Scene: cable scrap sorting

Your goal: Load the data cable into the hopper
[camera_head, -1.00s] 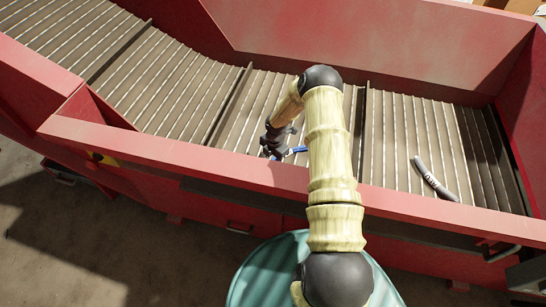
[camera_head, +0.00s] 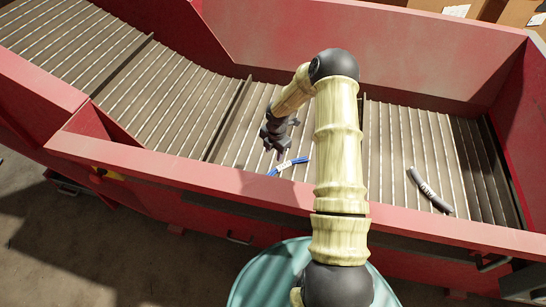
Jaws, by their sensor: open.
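A short blue cable piece with a white label (camera_head: 289,166) lies on the slatted bed, close to the near red wall. A grey cable piece with a printed label (camera_head: 430,190) lies on the slats farther right. I cannot tell from print which is the data cable. My gripper (camera_head: 277,149) is dark, points down and is open, just up and left of the blue piece. It looks apart from it and empty. The hopper appears to be the red-walled trough (camera_head: 200,170) with the slatted floor.
The near red wall runs between my base side and the slats. A teal drum (camera_head: 262,270) stands below it, partly behind my arm. Cardboard boxes (camera_head: 515,12) are at the top right. Most of the slatted bed is clear.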

